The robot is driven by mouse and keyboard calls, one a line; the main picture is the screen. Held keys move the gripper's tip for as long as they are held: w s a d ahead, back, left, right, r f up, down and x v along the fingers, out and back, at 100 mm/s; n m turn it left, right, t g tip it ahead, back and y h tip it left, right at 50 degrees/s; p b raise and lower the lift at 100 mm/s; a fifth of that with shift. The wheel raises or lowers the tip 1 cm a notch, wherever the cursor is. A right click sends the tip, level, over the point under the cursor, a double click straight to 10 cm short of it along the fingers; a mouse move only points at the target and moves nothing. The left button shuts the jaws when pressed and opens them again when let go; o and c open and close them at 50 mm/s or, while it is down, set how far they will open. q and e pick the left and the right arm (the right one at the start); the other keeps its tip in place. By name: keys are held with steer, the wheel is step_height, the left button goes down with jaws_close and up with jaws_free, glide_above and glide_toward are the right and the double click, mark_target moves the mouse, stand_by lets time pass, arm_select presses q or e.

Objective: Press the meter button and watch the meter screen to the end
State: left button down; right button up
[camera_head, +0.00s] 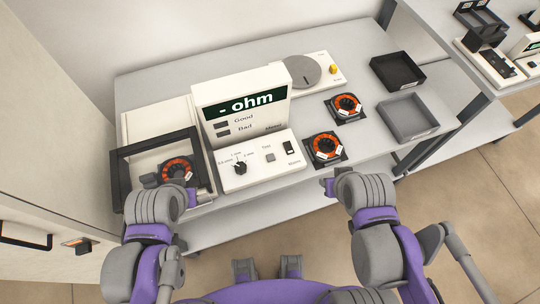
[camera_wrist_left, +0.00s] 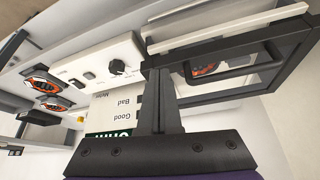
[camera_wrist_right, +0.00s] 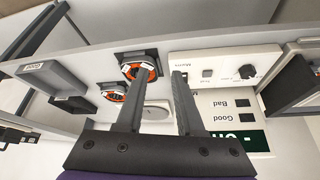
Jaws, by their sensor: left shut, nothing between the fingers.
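The white meter (camera_head: 240,105) stands on the table, its dark screen (camera_head: 243,105) reading "- ohm" in white. The Good and Bad indicators below the screen both look dark. Its sloping front panel holds a black dial (camera_head: 240,167), a small grey button (camera_head: 270,157) and a black switch (camera_head: 289,147). My left gripper (camera_head: 203,196) is shut and empty, low in front of the meter's left side; its fingers (camera_wrist_left: 157,100) meet in the left wrist view. My right gripper (camera_head: 326,186) is open and empty, right of the meter near the table's front edge; its fingers (camera_wrist_right: 163,72) are spread.
A black-framed fixture (camera_head: 124,165) with an orange coil (camera_head: 176,171) sits left of the meter. Two orange coils (camera_head: 326,146) (camera_head: 346,105) lie on black bases to the right. A round-disc device (camera_head: 303,72) is behind. A black tray (camera_head: 397,71) and grey tray (camera_head: 407,115) stand far right.

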jaws_close()
stand_by(1.3)
